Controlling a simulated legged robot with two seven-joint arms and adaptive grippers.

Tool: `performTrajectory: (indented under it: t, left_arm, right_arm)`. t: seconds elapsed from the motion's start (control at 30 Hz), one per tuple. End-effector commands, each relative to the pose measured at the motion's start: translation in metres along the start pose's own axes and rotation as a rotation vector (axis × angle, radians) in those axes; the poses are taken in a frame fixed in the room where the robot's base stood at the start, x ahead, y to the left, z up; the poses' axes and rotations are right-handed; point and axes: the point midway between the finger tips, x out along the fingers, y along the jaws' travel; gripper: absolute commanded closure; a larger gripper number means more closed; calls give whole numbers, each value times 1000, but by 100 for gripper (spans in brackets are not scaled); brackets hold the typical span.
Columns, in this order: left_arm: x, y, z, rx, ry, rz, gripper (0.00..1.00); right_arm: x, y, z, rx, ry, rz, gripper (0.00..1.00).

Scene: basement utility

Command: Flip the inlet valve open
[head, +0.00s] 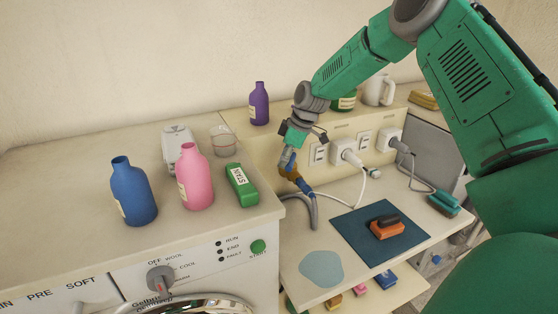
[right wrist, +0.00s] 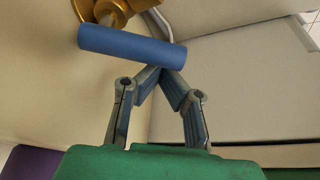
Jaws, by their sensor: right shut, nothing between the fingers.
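The inlet valve is brass (head: 290,174) with a blue lever (head: 304,187), low on the wall behind the counter gap. In the right wrist view the brass body (right wrist: 103,10) is at the top, and the blue lever (right wrist: 128,45) lies across the picture, tilting slightly down to the right. My right gripper (head: 288,158) is just above the valve and partly covers it. In the wrist view the fingertips (right wrist: 162,72) are together and empty, at the right end of the lever. I cannot tell whether they touch it. My left gripper is not in view.
A grey hose (head: 314,208) bends down below the valve. Plugs and cords (head: 345,152) are on the wall to the right. A green box (head: 242,184), pink bottle (head: 195,180) and blue bottle (head: 133,192) stand on the left counter. A purple bottle (head: 259,104) is on the ledge.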

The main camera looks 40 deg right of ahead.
Motion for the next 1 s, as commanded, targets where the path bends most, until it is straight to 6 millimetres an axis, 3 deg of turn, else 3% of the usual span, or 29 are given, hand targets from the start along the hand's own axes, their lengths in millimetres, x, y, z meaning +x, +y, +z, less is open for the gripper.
performTrajectory:
  t: [0.6,1.0]
  left_arm:
    - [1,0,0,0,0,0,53]
    - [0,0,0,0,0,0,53]
  right_arm:
    - [-10,-3,28,-465,-1,-172,100]
    - [-13,-2,34,-458,-1,-169,100]
